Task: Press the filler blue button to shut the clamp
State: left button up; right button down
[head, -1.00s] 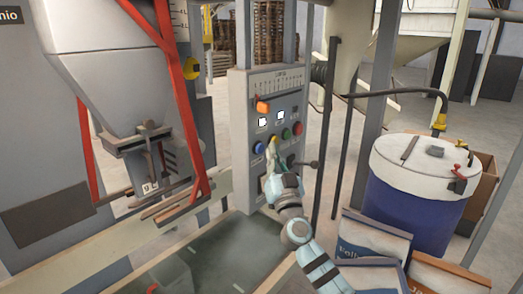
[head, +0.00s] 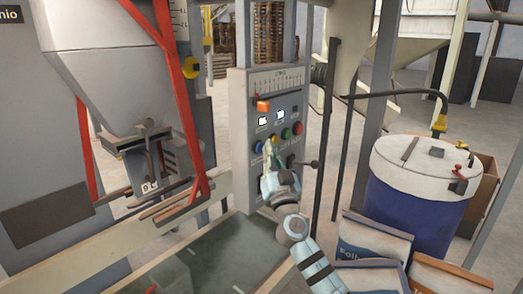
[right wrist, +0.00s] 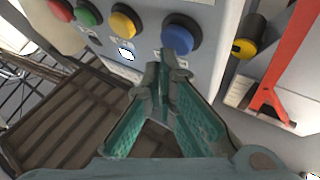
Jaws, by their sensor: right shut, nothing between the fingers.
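The blue button (head: 257,147) is on the lower left of the grey control panel (head: 240,120). In the right wrist view the blue button (right wrist: 184,32) is large, just beyond my fingertips. My right gripper (head: 270,146) is in front of the panel beside the button. In the right wrist view my right gripper (right wrist: 166,58) is shut and empty, and its tips overlap the lower edge of the button. I cannot tell whether they touch it. The clamp area (head: 145,140) is under the hopper spout. My left gripper is not in view.
Yellow (right wrist: 125,22), green (right wrist: 89,13) and red (right wrist: 61,9) buttons sit beside the blue one. Red frame bars (head: 180,90) stand left of the panel. A blue drum (head: 412,205) and sacks (head: 372,240) are at right.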

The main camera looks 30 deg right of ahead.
jog(key=shift+w+a+b, duration=0.1)
jog(key=shift+w+b, duration=0.25)
jog(key=shift+w, duration=0.05)
jog(key=shift+s, duration=0.1)
dwell(0.3)
jog(key=shift+s+d, duration=0.3)
jog(key=shift+s, duration=0.55)
jog(key=shift+s, duration=0.1)
jog(key=s, duration=0.2)
jog(key=s+d, duration=0.1)
jog(key=s, duration=0.2)
jog(key=shift+s+d, duration=0.3)
